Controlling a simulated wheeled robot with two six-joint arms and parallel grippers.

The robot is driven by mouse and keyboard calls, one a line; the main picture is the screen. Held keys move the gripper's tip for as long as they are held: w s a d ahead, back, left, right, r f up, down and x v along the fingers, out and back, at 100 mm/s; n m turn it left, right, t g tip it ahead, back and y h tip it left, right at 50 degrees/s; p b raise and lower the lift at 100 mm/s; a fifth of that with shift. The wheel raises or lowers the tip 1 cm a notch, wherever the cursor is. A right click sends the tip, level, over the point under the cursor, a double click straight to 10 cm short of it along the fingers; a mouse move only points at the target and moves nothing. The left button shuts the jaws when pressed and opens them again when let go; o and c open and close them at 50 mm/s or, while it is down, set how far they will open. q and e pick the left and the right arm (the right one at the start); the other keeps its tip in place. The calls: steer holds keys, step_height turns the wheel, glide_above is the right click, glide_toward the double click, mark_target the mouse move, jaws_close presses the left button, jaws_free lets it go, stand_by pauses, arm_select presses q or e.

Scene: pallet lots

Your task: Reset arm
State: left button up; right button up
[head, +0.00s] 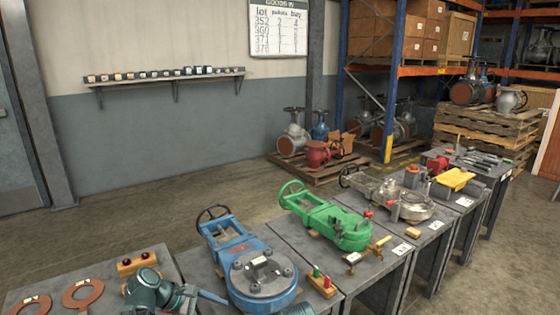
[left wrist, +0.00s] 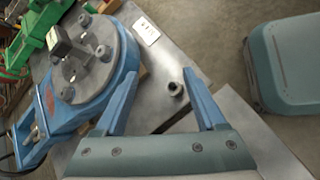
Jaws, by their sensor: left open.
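My left gripper shows in the left wrist view (left wrist: 158,85) with its two blue fingers spread apart and nothing held between them. A small dark round fitting (left wrist: 175,88) sits on the grey table top near the right finger. The blue gate valve (left wrist: 90,65) lies to the left of the fingers; I cannot tell whether the left finger touches it. In the head view my teal left arm comes in at the bottom left, beside the blue valve (head: 247,262), with a blue finger (head: 208,296) showing. My right gripper is not seen.
A green valve (head: 325,217) and a metal valve (head: 390,197) stand on tables going back to the right. Rust-coloured rings (head: 82,293) lie at the front left. A block with red and green pegs (head: 321,282) is close to the blue valve.

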arm_select(q)
steer(key=s+d+f+m+g+y, duration=0.25)
steer(key=s+d+m+y, duration=0.35)
steer(key=m, duration=0.4)
steer(key=s+d+f+m+g+y, duration=0.1)
steer(key=s+d+f+m+y, duration=0.35)
steer(key=s+m, duration=0.45)
step_height(320, 180, up, 18)
steer(key=m+p, duration=0.1)
steer(key=p, duration=1.7)
steer(key=shift+w+d+r+m, duration=0.25)
steer(key=shift+w+d+m, duration=0.05)
steer(key=shift+w, duration=0.15)
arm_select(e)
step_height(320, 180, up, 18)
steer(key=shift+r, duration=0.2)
